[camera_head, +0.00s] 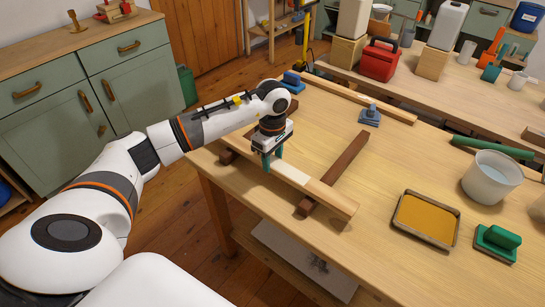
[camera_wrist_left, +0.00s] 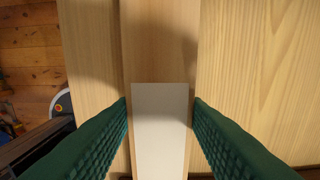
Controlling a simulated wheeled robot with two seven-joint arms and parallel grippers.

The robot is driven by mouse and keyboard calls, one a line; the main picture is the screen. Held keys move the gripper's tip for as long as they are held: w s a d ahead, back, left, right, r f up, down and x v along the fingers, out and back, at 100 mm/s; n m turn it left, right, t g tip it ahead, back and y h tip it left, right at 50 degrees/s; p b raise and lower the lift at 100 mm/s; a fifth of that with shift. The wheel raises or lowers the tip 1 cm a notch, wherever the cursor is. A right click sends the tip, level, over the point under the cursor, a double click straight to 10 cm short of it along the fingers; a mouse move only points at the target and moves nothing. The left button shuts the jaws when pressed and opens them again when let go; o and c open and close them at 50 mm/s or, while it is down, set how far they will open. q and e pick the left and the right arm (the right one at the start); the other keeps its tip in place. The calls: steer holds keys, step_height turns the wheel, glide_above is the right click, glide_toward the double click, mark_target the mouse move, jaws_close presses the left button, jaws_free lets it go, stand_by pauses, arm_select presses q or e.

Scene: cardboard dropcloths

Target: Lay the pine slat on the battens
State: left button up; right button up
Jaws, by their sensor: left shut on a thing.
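The pine slat (camera_head: 332,197) is a long pale board with a white section in its middle. My left gripper (camera_head: 272,160) is shut on it, with green fingers on both sides of the white section in the left wrist view (camera_wrist_left: 160,125). The slat lies across the two dark brown battens on the workbench (camera_head: 385,165). The right batten (camera_head: 348,155) passes under the slat near its front end. The left batten (camera_head: 228,156) is partly hidden by my arm and gripper. I cannot tell whether the slat touches both battens. My right gripper is not in view.
Another pale strip (camera_head: 375,103) lies along the bench's back edge, with a blue tool (camera_head: 369,116) near it. An ochre paint tray (camera_head: 425,220), a white bucket (camera_head: 490,178) and a green-handled pad (camera_head: 497,241) stand at the right. Bench between right batten and tray is clear.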

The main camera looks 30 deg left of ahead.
mark_target(272, 161)
arm_select(q)
steer(key=shift+f, duration=0.1)
steer(key=o, duration=1.2)
step_height(272, 161, up, 12)
steer(key=b, duration=0.1)
steer(key=shift+f, duration=0.1)
